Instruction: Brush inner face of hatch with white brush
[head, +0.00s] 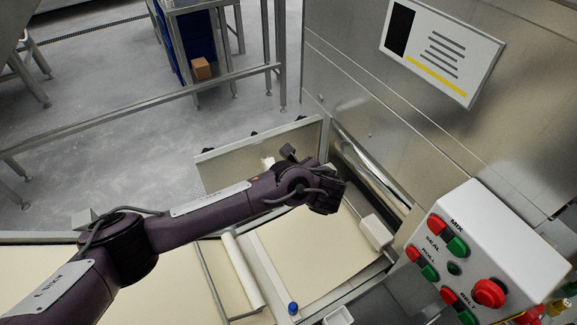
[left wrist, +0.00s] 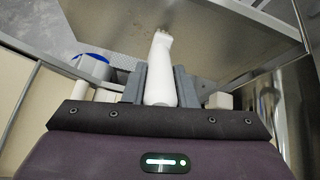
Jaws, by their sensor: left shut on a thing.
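The hatch (head: 232,165) is a flat, light panel standing open at the far edge of the machine bed. In the left wrist view its face (left wrist: 235,35) spans the top, with faint small brown specks on it. My left gripper (left wrist: 161,85) is shut on the white brush (left wrist: 160,72), with the handle between its grey fingers. The brush tip points at the hatch face and overlaps it; whether it touches I cannot tell. In the head view only a small white part of the brush (head: 267,162) shows; the arm hides much of the gripper. My right gripper is not in view.
A control box with red and green buttons (head: 470,260) stands at right. A steel wall (head: 350,85) rises behind. A metal rail (head: 150,108) crosses beyond.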

